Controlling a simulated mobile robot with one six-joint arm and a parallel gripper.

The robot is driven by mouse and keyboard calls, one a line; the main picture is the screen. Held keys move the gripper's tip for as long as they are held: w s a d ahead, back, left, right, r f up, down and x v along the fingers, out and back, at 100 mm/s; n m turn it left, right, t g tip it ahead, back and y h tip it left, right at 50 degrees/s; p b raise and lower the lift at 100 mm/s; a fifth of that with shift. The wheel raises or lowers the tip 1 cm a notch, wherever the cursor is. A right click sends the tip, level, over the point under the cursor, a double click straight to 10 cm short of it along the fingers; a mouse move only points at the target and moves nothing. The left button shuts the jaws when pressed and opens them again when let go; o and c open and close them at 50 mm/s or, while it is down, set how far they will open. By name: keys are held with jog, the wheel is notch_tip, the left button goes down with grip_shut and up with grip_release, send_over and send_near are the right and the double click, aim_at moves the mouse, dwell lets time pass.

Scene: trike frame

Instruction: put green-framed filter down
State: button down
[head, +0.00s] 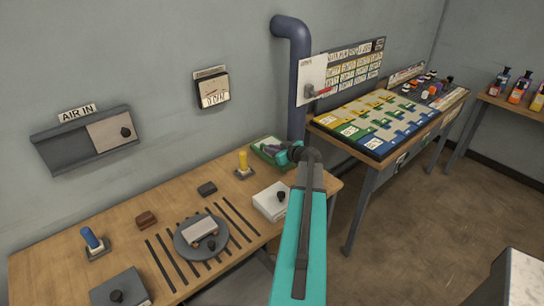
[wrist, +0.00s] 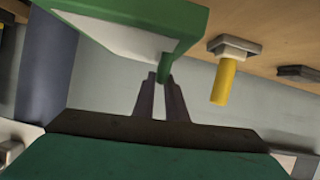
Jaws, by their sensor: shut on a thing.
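The green-framed filter (head: 262,153) is at the back right corner of the wooden workbench in the head view, partly hidden by my arm. In the wrist view its green frame (wrist: 190,22), pale face and green handle fill the upper left. My gripper (head: 280,152) is at the filter, and in the wrist view its two dark fingers (wrist: 163,82) are shut on the green handle. I cannot tell whether the filter touches the bench or hangs just above it.
A yellow post (head: 243,161) on a square base stands left of the filter and shows in the wrist view (wrist: 223,82). A white box (head: 271,202) with a black knob lies in front. A thick blue pipe (head: 299,90) rises behind. Bare bench (head: 185,186) lies further left.

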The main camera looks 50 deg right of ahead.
jog(key=shift+f+p, duration=0.55)
jog(key=shift+f, duration=1.2)
jog(key=shift+f, duration=0.1)
jog(key=c, duration=1.8)
grip_release()
jog(key=b+v, duration=0.4)
jog(key=v, duration=0.8)
jog(key=shift+o, duration=0.6)
